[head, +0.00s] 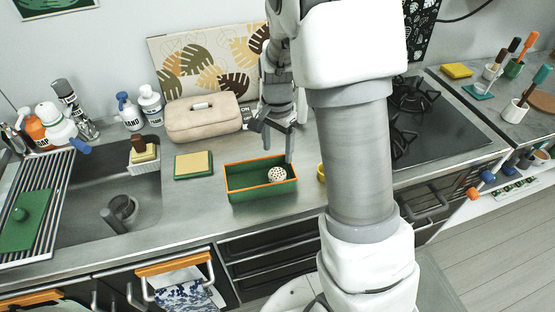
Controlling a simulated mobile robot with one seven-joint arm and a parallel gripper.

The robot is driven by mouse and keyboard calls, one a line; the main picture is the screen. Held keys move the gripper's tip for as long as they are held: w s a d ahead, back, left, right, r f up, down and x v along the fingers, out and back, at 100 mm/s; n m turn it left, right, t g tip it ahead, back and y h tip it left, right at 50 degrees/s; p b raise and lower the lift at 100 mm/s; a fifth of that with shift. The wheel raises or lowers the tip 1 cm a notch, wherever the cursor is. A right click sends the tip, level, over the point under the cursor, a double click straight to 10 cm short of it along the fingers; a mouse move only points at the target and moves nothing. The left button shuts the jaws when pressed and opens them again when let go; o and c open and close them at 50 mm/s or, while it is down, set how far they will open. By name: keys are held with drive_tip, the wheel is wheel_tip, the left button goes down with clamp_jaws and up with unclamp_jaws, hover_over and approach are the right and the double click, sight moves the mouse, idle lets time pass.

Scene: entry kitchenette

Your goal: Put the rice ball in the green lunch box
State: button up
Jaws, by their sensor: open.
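The green lunch box (237,184), with an orange rim, sits open on the steel counter near its front edge. The rice ball (277,174), white with dark specks, is inside the box, toward its right end. My gripper (277,142) is open and empty just above and behind the right part of the box. Its fingers point down, apart from the rice ball. My arm hides the counter just right of the box.
A sponge on a green base (194,166) lies left of the box. A beige bag (203,118) stands behind it. A yellow item (321,172) is partly hidden by my arm. The sink (105,205) is left and the stove (440,125) right.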

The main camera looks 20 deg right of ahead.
drive_tip(key=s+a+r+n+t, duration=0.1)
drive_tip(key=s+r+n, duration=0.1)
drive_tip(key=s+r, duration=0.35)
drive_tip(key=s+a+r+n+t, duration=0.1)
drive_tip(key=s+r+n+t, duration=0.15)
drive_tip(key=r, duration=0.65)
drive_tip(key=s+r+n+t, duration=0.1)
drive_tip(key=s+r+n, duration=0.1)
drive_tip(key=s, duration=0.4)
drive_tip(key=s+r+n+t, duration=0.1)
drive_tip(key=s+r+n, duration=0.2)
drive_tip(key=s, duration=0.3)
drive_tip(key=shift+s+a+r+n, duration=0.2)
drive_tip(key=shift+r+n, duration=0.1)
drive_tip(key=shift+n, duration=0.55)
